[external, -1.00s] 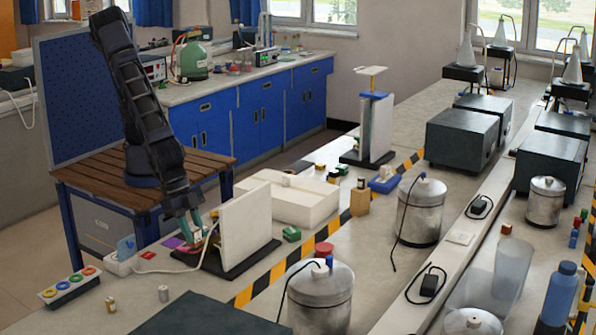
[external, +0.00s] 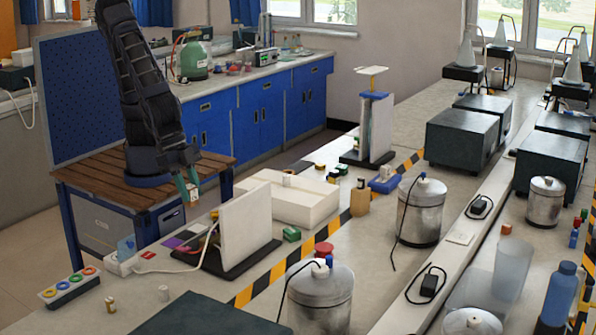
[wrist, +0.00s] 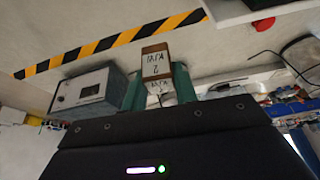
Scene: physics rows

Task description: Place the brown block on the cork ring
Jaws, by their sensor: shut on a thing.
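My gripper (external: 188,193) hangs above the bench's left end, left of the upright white panel. Its green fingers also show in the wrist view (wrist: 158,90). They are shut on a brown block (wrist: 155,50) with a white, lettered label. In the external view the held block (external: 194,197) is a small tan patch at the fingertips, clear of the bench. I cannot pick out the cork ring for sure in either view.
The white panel (external: 240,225) stands on a black base beside a cable. A white tray (external: 290,205) lies behind it. A purple square (external: 177,240) and a strip of coloured rings (external: 70,286) lie at the left. Steel pots (external: 320,295) stand at the front.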

